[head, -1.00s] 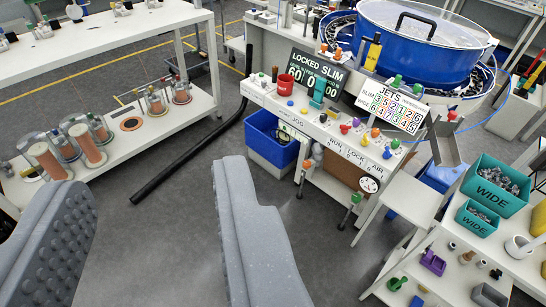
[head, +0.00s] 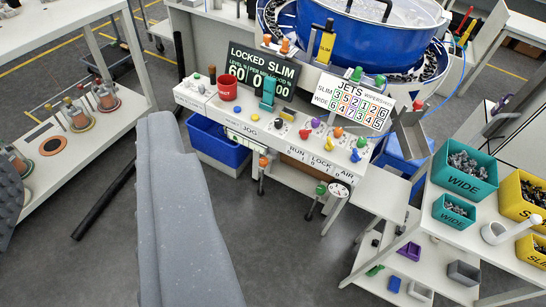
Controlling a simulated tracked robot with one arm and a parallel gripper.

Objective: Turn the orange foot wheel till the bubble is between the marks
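An orange foot wheel (head: 263,161) sits on a short upright post at the front of the white machine bench, below the JOG label. A green foot wheel (head: 321,189) stands to its right, with a small round white dial (head: 339,190) beside it. The dial is too small for me to make out a bubble or marks. My gripper (head: 82,140) is open and empty, its grey fingers large in the foreground. The right finger points up the picture, left of the orange wheel and apart from it. The left finger is mostly cut off by the left edge.
A blue bin (head: 218,144) stands under the bench left of the orange wheel. A black tube (head: 103,203) lies on the floor. A white side table (head: 380,190) and a cart with teal bins (head: 464,170) stand right. The grey floor in front is clear.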

